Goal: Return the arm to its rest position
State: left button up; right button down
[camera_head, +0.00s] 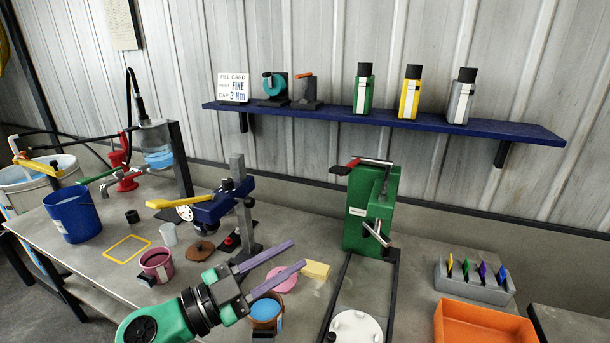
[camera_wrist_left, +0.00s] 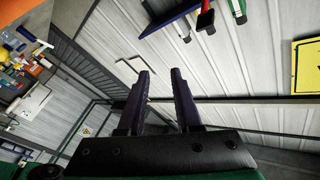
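My left gripper (camera_head: 284,267) reaches in from the bottom left in the head view, with its two purple fingers spread apart and nothing between them. It is above the bench, over a small brown pot with blue contents (camera_head: 266,312) and near a yellow block (camera_head: 317,271). In the left wrist view the same fingers (camera_wrist_left: 160,85) are apart and empty, with the ribbed metal wall behind them. My right gripper does not show in either view.
The bench (camera_head: 110,272) holds a blue bucket (camera_head: 72,215), a maroon pot (camera_head: 157,265), a dark blue column device (camera_head: 222,205), a green machine (camera_head: 362,210), a grey holder (camera_head: 474,284) and an orange tray (camera_head: 482,325). A blue shelf (camera_head: 400,124) with bottles runs along the wall.

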pick_arm(q)
jog(key=w+a+n+t+y, duration=0.6)
jog(key=a+n+t+y, duration=0.3)
jog(key=a+n+y, duration=0.3)
jog(key=s+a+f+n+g+y, duration=0.2)
jog(key=a+f+n+g+y, duration=0.35)
jog(key=a+f, duration=0.5)
jog(key=s+d+f+m+g+h, duration=0.25)
jog(key=s+f+g, duration=0.85)
jog(key=s+f, duration=0.8)
notch_tip(320, 180, down, 26)
jog(key=s+f+g+y+b, duration=0.1)
jog(key=s+b, duration=0.1)
jog(key=s+a+f+g, duration=0.1)
jog(key=s+a+f, duration=0.1)
jog(key=s+f, duration=1.1)
jog(key=shift+s+a, duration=0.25)
jog(key=shift+s, duration=1)
